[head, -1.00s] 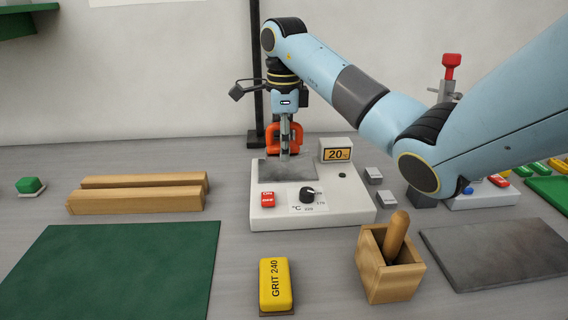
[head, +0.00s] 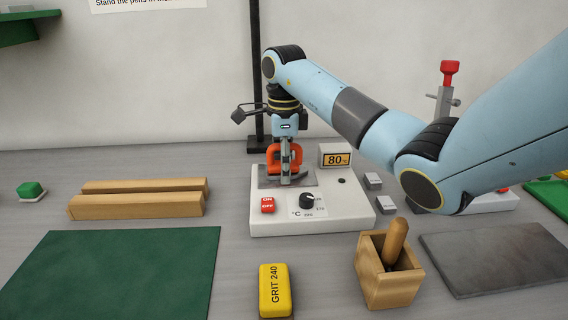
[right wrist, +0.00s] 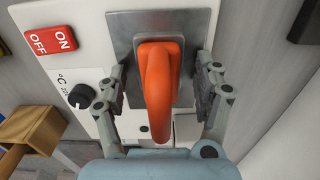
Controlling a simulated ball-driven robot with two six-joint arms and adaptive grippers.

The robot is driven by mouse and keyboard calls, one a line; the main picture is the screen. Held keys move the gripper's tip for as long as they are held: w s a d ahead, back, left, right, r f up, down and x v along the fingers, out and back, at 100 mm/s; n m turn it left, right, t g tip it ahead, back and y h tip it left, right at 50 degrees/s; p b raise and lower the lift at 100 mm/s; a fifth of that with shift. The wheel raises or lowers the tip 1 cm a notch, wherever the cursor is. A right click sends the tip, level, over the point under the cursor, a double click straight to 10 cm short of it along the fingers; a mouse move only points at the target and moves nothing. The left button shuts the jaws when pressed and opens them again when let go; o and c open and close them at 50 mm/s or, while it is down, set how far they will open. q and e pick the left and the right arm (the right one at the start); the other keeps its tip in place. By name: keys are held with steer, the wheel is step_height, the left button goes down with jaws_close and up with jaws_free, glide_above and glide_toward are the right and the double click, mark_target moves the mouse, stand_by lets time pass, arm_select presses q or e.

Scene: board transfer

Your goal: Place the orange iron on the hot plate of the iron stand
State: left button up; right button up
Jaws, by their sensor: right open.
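The orange iron (head: 272,158) sits on the grey hot plate (head: 309,178) of the white iron stand (head: 340,212). In the right wrist view the iron's orange handle (right wrist: 158,80) stands over the metal plate (right wrist: 193,22). My right gripper (head: 286,180) reaches down over the iron, its fingers in front of the handle in the head view. In the right wrist view the gripper (right wrist: 163,85) is open, with one finger on each side of the handle and gaps between. The stand's display (head: 337,160) reads 80. My left gripper is not in view.
Two wooden bars (head: 140,206) lie left of the stand. A green mat (head: 110,275), a yellow GRIT 240 block (head: 275,290), a wooden box with a handled tool (head: 390,285) and a dark slab (head: 495,258) lie in front. Small grey blocks (head: 386,206) stand close right of the stand.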

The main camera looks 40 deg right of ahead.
steer(key=shift+r, duration=0.15)
step_height(320, 180, up, 4)
steer(key=shift+w+f, duration=0.1)
step_height(320, 180, up, 7)
steer(key=p, duration=0.4)
steer(key=shift+p, duration=0.4)
steer(key=shift+r+p, duration=0.6)
